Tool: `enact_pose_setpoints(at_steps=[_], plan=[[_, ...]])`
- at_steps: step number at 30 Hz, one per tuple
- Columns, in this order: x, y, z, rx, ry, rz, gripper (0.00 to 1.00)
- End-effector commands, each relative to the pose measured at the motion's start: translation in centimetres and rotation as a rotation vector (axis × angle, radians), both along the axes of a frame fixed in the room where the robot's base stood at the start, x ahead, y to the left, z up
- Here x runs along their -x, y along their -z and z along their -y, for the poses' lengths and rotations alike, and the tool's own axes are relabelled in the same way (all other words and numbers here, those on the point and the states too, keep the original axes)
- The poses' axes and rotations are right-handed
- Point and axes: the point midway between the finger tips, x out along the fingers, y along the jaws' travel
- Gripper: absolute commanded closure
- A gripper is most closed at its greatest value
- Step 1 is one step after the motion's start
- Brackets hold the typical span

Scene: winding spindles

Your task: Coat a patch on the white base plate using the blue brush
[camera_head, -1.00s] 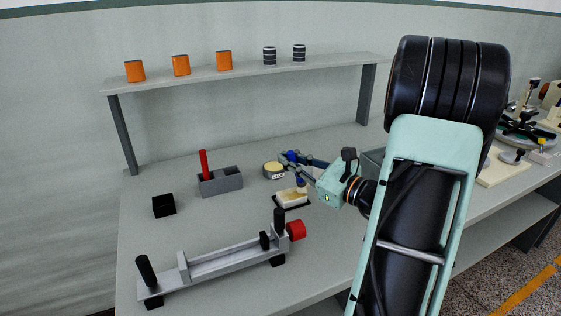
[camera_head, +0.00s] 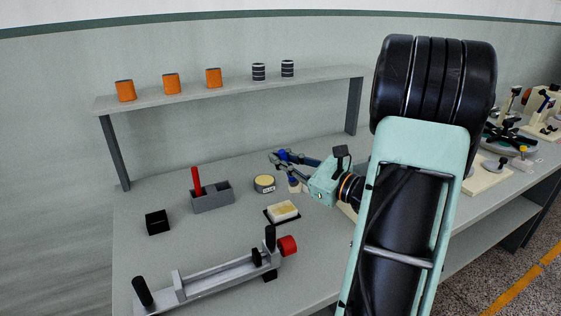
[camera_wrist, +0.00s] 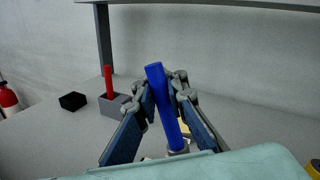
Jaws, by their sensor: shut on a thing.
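The white base plate (camera_head: 284,213) lies on a dark mat on the bench, with a pale yellowish area on its top. My gripper (camera_head: 285,164) is shut on the blue brush (camera_wrist: 164,92), which stands nearly upright and slightly tilted in the wrist view. In the head view the brush's blue top (camera_head: 283,154) shows between the fingers and its lower end (camera_head: 293,184) hangs behind and right of the plate, apart from it. Whether the brush end touches anything there cannot be told. A round tin with a yellow top (camera_head: 264,182) stands left of the gripper.
A grey holder (camera_head: 213,199) with a red-handled tool stands left of the tin, beside a black box (camera_head: 157,222). A long grey fixture (camera_head: 218,277) lies at the front. A raised shelf (camera_head: 235,88) carries orange and black-striped spools. Bench between is clear.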

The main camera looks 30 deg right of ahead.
Motion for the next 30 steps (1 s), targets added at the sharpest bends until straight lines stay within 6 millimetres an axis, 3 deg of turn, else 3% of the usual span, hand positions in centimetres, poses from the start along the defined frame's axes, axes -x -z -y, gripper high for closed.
enact_pose_setpoints(at_steps=[3, 14, 24, 30], plan=[[0.0, -1.1, 0.0, 0.0, 0.0, 0.0, 1.0], [0.0, -1.3, 0.0, 0.0, 0.0, 0.0, 1.0], [0.0, -4.1, 0.0, 0.001, 0.0, 0.001, 1.0], [0.0, -4.0, 0.0, 0.0, 0.0, 0.0, 1.0]])
